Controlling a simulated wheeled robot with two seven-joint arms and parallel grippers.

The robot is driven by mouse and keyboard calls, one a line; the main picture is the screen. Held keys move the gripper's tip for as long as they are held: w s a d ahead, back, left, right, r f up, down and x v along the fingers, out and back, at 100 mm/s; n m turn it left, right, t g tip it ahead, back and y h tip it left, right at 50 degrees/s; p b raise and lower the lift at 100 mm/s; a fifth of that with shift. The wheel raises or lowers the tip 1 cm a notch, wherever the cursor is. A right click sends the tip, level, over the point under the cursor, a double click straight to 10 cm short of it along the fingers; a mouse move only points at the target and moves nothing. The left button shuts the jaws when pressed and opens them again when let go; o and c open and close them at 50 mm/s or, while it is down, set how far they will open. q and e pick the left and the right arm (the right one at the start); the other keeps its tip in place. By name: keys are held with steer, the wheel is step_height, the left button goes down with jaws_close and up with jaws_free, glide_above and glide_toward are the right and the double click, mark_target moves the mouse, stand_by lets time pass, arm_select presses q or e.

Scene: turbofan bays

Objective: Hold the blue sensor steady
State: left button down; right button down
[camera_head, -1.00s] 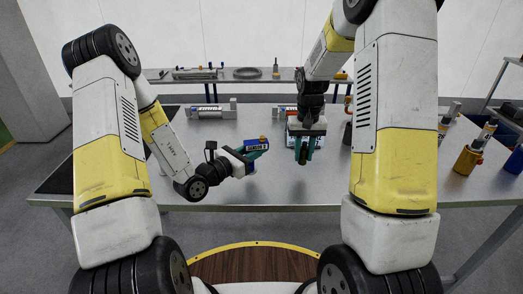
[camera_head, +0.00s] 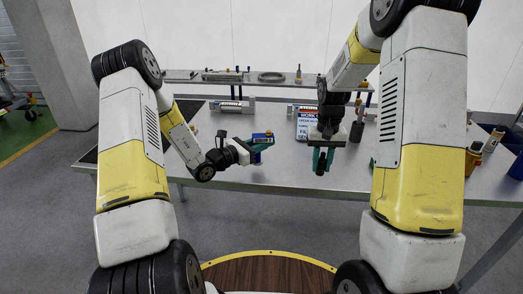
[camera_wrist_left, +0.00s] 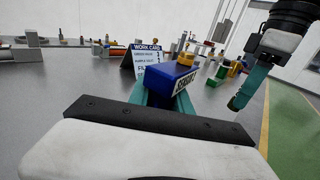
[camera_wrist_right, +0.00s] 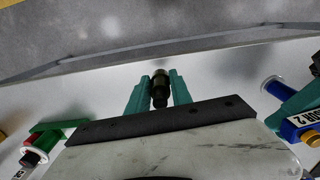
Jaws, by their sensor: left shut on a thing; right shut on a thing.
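The blue sensor (camera_head: 261,137) is a small box with a white label and a brass-coloured piece by its top. My left gripper (camera_head: 257,148) is shut on it, above the table's near edge. In the left wrist view the sensor (camera_wrist_left: 181,78) sits between the teal fingers, slightly tilted in the picture. In the right wrist view the sensor (camera_wrist_right: 294,131) shows at the right edge, partly cut off. My right gripper (camera_head: 322,160) points down, shut on a dark cylindrical piece (camera_wrist_right: 160,88), to the right of the sensor and apart from it.
A work card (camera_head: 307,124) stands on the grey table (camera_head: 285,170) behind my right gripper. Several fittings stand on the table's right side. A back shelf holds a ring (camera_head: 271,77) and tools. A green part (camera_wrist_right: 62,130) lies left of my right gripper.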

arm_select(q)
steer(key=shift+w+d+f, duration=0.2)
steer(key=shift+w+f, duration=0.3)
steer(key=shift+w, duration=0.65)
steer(key=shift+w+d+f, duration=0.25)
steer(key=shift+w+f, duration=0.25)
steer(key=shift+w, duration=0.65)
steer(key=shift+w+d+f, duration=0.2)
steer(key=shift+w+f, duration=0.3)
steer(key=shift+w, duration=0.65)
steer(key=shift+f, duration=0.15)
steer(key=c, duration=1.2)
jaws_free()
steer(key=shift+c, duration=0.2)
jaws_close()
